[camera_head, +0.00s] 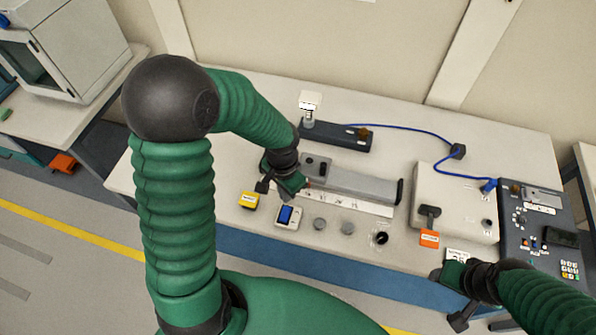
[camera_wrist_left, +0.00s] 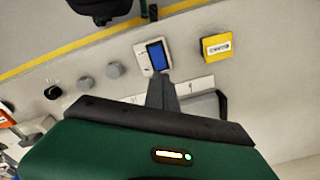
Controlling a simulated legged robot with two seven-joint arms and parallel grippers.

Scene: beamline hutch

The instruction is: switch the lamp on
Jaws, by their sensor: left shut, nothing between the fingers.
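No object is clearly labelled as the lamp. A white head (camera_head: 310,101) on a short post stands at the left end of a dark base (camera_head: 345,138), with a brown knob (camera_head: 364,132) at the base's right end.
A long grey bar (camera_head: 355,184) lies behind a white scale strip. Several round pieces sit in front. A dark control panel (camera_head: 540,230) stands at right.

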